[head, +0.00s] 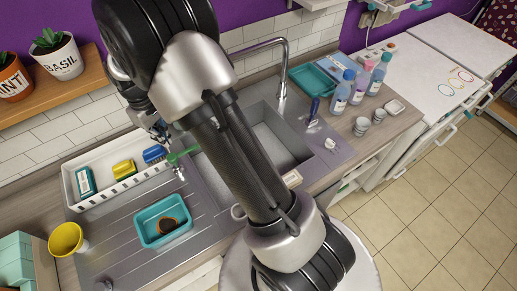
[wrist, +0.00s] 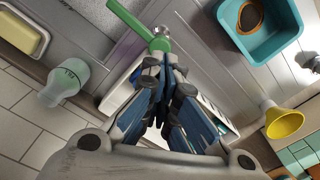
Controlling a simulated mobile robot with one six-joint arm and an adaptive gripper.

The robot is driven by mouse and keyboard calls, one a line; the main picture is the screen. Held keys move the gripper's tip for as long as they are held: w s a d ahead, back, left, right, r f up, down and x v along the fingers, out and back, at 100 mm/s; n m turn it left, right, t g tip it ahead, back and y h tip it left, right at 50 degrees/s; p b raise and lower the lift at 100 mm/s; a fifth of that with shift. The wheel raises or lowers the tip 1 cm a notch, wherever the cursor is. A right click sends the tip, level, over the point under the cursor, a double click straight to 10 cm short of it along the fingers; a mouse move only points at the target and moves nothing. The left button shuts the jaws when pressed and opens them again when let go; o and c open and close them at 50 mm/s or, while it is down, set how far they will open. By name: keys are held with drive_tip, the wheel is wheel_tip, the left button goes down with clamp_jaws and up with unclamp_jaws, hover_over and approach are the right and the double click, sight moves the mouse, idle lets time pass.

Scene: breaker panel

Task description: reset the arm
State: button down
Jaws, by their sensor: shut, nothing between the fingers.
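My gripper (wrist: 158,62) is in the middle of the wrist view, its blue-grey fingers together with nothing held between them. In the head view it is over the left part of the counter, close to the white slotted rack, and partly hidden by my arm. A green-handled object (wrist: 140,25) lies just beyond the fingertips in the wrist view; whether they touch it I cannot tell. It also shows beside the rack in the head view (head: 183,154). My arm is bent and crosses the sink. No breaker panel is in view.
The white rack (head: 68,187) stands left of the sink (head: 282,140). A teal tub (head: 140,222) and a yellow cup (head: 66,240) are at the front left. Several bottles (head: 342,92) stand right of the sink. A wooden shelf (head: 60,88) with potted plants hangs at upper left.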

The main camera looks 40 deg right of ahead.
idle(0.3)
drive_tip(key=s+r+m+t+b, duration=0.2)
drive_tip(key=s+r+b, duration=0.3)
drive_tip(key=s+r, duration=0.7)
drive_tip(key=s+f+m+t+b, duration=0.1)
drive_tip(key=s+b, duration=0.4)
drive_tip(key=s, duration=1.3)
drive_tip(key=shift+f+m+t, duration=0.4)
drive_tip(key=shift+f+t, duration=0.05)
drive_tip(key=shift+t, duration=0.35)
